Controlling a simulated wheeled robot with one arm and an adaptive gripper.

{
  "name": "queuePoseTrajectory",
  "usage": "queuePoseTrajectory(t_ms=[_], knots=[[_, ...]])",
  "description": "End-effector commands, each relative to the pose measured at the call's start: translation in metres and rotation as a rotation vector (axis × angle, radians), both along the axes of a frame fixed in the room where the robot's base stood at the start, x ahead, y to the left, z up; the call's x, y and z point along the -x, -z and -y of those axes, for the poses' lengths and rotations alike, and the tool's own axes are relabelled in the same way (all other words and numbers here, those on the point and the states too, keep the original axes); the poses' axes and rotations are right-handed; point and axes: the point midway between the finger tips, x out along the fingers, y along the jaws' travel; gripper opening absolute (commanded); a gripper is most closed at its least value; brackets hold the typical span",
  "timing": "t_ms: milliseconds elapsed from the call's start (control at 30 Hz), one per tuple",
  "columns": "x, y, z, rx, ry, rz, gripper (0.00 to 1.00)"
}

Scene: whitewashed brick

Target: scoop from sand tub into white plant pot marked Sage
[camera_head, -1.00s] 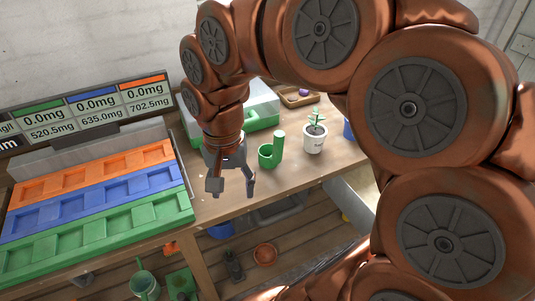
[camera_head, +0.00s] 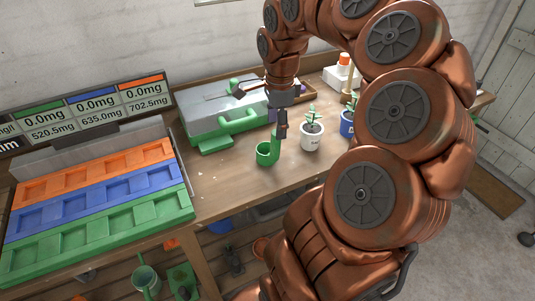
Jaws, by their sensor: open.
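A green cup-shaped scoop (camera_head: 266,154) with an upright handle stands on the bench. My gripper (camera_head: 282,131) is open, pointing down at the scoop's handle. Its fingers are seen edge-on and overlap the handle's upper part, so I cannot tell whether they straddle it. A white plant pot (camera_head: 312,141) with a small green plant stands just right of the scoop. Its label is too small to read surely. A wide green-and-grey container (camera_head: 215,124) lies behind the scoop. I cannot tell whether it is the sand tub, and no sand is clear.
A blue pot (camera_head: 346,127) stands right of the white pot, partly behind my arm. An orange, blue and green compartment rack (camera_head: 95,208) fills the bench's left, below a readout board (camera_head: 90,112). A brown tray (camera_head: 309,94) lies behind. Bare bench (camera_head: 225,178) shows in front.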

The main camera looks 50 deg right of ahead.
Motion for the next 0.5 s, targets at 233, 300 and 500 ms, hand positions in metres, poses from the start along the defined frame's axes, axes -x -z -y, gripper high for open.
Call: queuePoseTrajectory(t_ms=[233,300,500], knots=[[-0.002,0.017,0.001,-0.004,-0.003,-0.004,0.59],[-0.005,0.025,0.003,-0.002,-0.003,-0.001,0.59],[-0.006,0.048,0.004,-0.002,-0.003,-0.001,0.59]])
